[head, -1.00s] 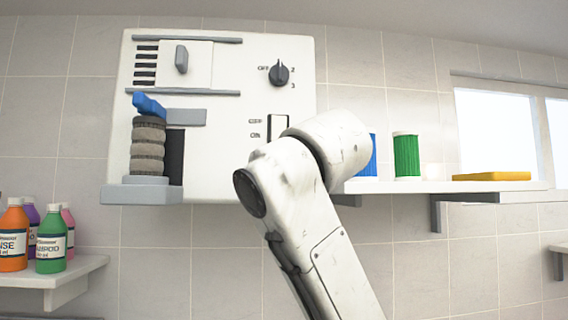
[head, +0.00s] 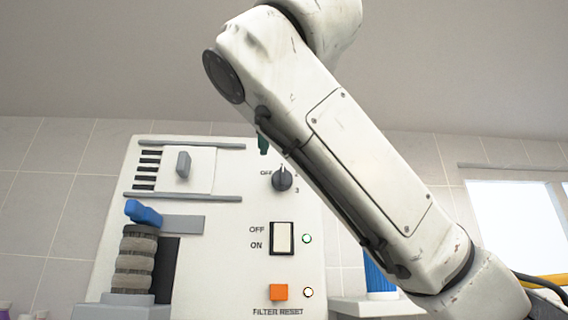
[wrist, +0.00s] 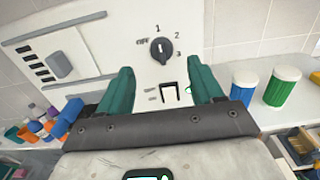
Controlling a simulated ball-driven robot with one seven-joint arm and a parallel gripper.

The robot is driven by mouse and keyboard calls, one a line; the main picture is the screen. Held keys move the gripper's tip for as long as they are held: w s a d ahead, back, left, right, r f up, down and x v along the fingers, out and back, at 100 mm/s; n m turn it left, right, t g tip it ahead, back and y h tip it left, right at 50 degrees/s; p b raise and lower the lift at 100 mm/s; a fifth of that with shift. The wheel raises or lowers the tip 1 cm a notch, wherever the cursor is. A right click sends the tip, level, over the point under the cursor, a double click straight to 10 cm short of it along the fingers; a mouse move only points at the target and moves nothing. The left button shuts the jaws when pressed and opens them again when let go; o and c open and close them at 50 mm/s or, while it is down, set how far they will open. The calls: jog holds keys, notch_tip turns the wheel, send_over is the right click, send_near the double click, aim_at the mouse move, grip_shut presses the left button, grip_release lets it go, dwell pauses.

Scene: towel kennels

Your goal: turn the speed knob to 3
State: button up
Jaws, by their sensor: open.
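The speed knob (head: 282,181) is a dark round dial on the white panel (head: 228,208), partly beside my arm. It also shows whole in the wrist view (wrist: 161,51), ringed by the marks OFF, 1, 2 and 3. Its pointer looks turned upward, nearest 1. My gripper (wrist: 160,68) is open, with its two green fingers on either side of the knob in the picture and nothing between them. One green fingertip (head: 263,144) shows above the knob in the head view; the rest of my gripper is hidden behind my arm. I see no contact with the knob.
Below the knob are a white rocker switch (head: 282,238) and an orange filter reset button (head: 278,292). A slider (head: 183,165) and a blue-topped stack of grey rolls (head: 135,262) are at left. Blue (wrist: 243,86) and green (wrist: 282,86) containers stand at right.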

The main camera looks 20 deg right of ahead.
aim_at(283, 168)
jog(key=p+x, duration=0.2)
jog(key=x, duration=0.6)
jog(key=shift+w+f, duration=0.1)
jog(key=shift+w, duration=0.2)
jog(key=shift+c, duration=0.2)
jog(key=c, duration=1)
